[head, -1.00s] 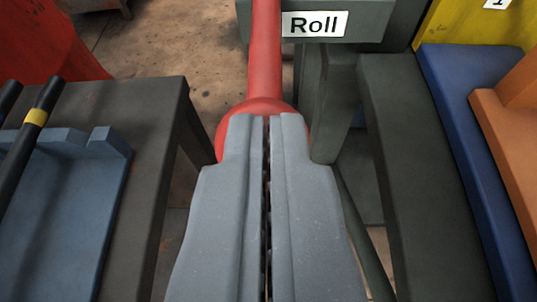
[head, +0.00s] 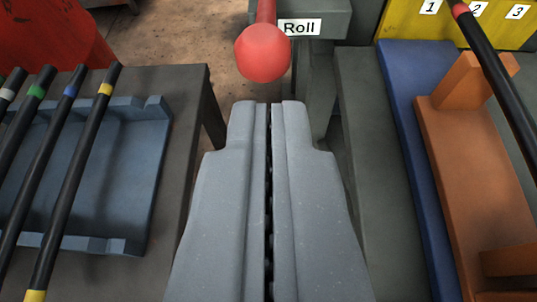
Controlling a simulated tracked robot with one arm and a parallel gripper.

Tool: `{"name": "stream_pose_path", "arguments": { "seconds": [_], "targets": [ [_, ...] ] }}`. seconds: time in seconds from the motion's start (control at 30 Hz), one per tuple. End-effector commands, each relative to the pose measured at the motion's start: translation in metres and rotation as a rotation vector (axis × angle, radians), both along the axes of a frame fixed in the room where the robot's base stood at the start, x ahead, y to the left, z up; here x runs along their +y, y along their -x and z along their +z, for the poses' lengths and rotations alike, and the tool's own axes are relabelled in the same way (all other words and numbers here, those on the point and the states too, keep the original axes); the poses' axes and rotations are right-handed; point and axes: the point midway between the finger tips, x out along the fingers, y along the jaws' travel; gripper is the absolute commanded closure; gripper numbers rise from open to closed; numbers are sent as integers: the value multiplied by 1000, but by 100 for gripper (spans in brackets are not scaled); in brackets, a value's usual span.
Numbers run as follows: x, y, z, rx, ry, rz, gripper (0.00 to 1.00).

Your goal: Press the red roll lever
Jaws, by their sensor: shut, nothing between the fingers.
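The red roll lever shows in the head view as a round red knob (head: 263,54) on a red shaft that runs up out of the top edge. A white label reading "Roll" (head: 300,27) is on the grey block just right of the shaft. My gripper (head: 268,104) is shut and empty, pointing up the picture. Its tips appear just below the knob in the picture, with a visible gap between them. The lever's far end is out of view.
At left, a blue-grey rack (head: 125,170) holds several black rods with coloured bands on a dark table. At right stand an orange bracket (head: 460,190), a blue board (head: 425,150), a black rod with a red band (head: 500,75) and a yellow panel (head: 400,22) with numbers.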

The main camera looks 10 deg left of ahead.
Motion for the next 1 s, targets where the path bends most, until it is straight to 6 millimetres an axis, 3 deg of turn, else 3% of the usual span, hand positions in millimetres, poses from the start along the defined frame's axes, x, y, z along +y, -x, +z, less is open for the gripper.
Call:
{"name": "stream_pose_path", "arguments": {
  "seconds": [0.2,0.73,0.87,1.0],
  "targets": [
    [-1,15,7,1,-1,1,100],
    [0,18,16,-3,0,3,100],
    [0,22,53,-22,2,6,100],
    [-1,36,124,-56,8,9,100]
  ]
}}
